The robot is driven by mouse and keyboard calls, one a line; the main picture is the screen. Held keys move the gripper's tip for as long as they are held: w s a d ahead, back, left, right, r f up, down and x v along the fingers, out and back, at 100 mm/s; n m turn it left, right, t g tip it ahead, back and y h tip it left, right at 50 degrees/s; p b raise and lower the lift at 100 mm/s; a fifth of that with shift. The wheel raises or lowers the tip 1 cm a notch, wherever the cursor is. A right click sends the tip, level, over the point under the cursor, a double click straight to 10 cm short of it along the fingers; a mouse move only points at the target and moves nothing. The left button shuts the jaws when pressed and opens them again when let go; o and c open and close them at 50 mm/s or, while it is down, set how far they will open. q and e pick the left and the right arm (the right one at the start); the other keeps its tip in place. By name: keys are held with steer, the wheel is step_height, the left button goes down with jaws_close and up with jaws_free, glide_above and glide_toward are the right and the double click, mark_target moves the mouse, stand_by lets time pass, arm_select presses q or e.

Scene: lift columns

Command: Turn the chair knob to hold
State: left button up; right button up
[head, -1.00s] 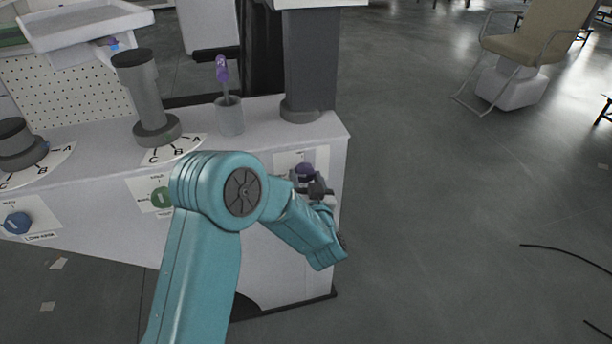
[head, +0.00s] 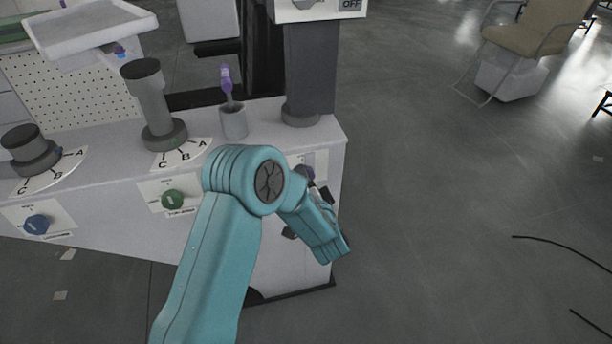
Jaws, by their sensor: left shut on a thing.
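A purple knob (head: 306,173) sits on the front face of the white cabinet (head: 130,255), near its right end. Its label plate (head: 321,164) is mostly covered by my left arm, so its marks and the knob's setting cannot be read. My left gripper (head: 313,187) is at this knob and shut on it; the teal wrist hides most of the fingers. A green knob (head: 172,200) and a blue knob (head: 37,224) sit on their own plates further left on the same face. My right gripper is not in view.
Grey lift columns (head: 151,105) stand on the cabinet top beside A-B-C dials. A grey cup (head: 233,122) holds a purple-handled item. A thick dark column (head: 310,70) stands at the right end. A tan chair (head: 535,30) is far right; the floor between is mostly clear.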

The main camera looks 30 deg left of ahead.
arm_select(q)
steer(key=shift+m+p, duration=0.7)
steer(key=shift+m, duration=0.8)
steer(key=o, duration=1.1)
steer(key=shift+c, duration=0.2)
steer(key=v, duration=1.6)
steer(key=shift+d, duration=0.35)
steer(key=shift+w, duration=0.1)
